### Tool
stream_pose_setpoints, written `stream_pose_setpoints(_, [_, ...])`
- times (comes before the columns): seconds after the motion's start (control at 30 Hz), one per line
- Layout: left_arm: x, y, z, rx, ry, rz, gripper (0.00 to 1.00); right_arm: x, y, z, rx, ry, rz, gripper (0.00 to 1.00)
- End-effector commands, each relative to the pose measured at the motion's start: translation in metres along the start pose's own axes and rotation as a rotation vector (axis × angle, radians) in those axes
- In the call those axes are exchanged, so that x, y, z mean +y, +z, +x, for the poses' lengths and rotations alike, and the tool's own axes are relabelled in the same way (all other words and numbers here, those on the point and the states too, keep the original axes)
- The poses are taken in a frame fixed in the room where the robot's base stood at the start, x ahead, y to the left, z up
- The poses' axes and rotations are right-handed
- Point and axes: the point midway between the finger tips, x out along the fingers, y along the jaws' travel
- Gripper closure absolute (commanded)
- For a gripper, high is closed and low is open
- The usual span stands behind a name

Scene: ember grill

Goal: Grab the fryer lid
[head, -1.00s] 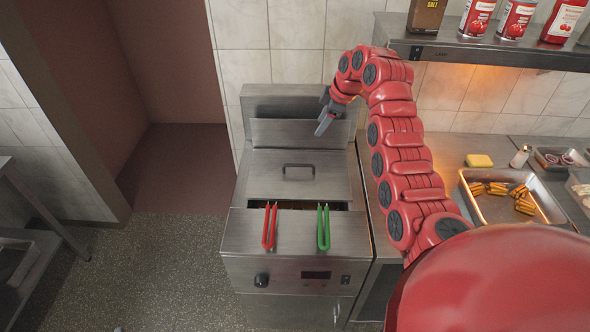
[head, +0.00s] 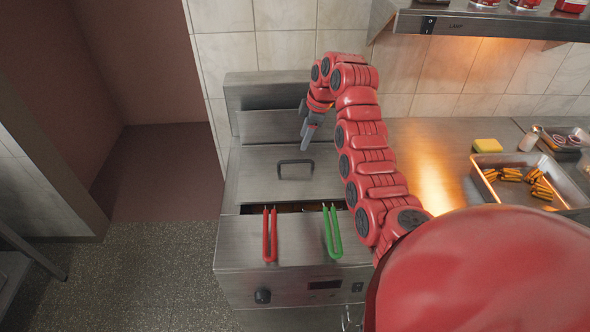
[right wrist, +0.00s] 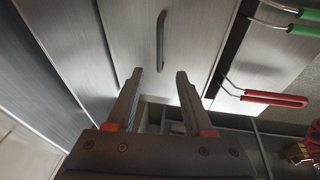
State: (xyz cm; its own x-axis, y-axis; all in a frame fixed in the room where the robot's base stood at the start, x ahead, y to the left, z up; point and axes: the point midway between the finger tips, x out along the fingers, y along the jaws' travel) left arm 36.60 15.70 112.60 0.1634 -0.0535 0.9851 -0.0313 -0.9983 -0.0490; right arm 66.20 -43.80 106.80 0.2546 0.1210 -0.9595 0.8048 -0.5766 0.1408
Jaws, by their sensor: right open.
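The fryer lid (head: 256,180) is a flat steel cover on top of the fryer, with a dark bar handle (head: 294,169) near its middle. A dark gap shows between the lid's front edge and the fryer's front panel. My right gripper (head: 306,136) hangs over the back right part of the lid, behind the handle and apart from it. In the right wrist view the right gripper (right wrist: 158,76) is open and empty, with the handle (right wrist: 161,40) ahead of its fingers. My left gripper is not in view.
Red basket handles (head: 269,234) and green basket handles (head: 332,232) stick up at the fryer's front. A steel counter to the right holds a tray of fries (head: 520,163) and a yellow block (head: 487,146). A shelf (head: 480,22) overhangs the counter.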

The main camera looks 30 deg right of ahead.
Motion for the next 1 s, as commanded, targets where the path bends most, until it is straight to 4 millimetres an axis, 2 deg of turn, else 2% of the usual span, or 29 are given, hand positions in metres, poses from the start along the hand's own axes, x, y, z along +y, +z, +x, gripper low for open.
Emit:
stream_pose_setpoints(0.03, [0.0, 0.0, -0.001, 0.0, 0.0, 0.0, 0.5, -0.001, -0.002, 0.011, 0.001, -0.004, -0.002, 0.48])
stream_pose_setpoints(0.13, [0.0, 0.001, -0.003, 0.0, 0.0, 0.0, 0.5, -0.001, -0.002, 0.026, 0.0, -0.002, -0.002, 0.48])
stream_pose_setpoints(0.23, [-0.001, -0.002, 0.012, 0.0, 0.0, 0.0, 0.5, -0.002, 0.0, 0.042, -0.001, -0.01, 0.001, 0.48])
stream_pose_setpoints(0.4, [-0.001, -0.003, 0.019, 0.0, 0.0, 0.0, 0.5, 0.0, 0.0, 0.067, -0.001, -0.004, 0.0, 0.48])
stream_pose_setpoints(0.63, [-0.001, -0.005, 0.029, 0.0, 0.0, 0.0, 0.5, 0.001, 0.0, 0.078, 0.0, -0.002, 0.0, 0.48])
stream_pose_setpoints(0.83, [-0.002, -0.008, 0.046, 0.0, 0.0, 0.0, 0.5, -0.001, 0.003, 0.1, -0.002, -0.008, 0.0, 0.48])
stream_pose_setpoints(1.0, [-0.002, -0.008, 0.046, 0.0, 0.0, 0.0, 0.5, 0.001, 0.003, 0.116, -0.002, -0.001, -0.002, 0.48])
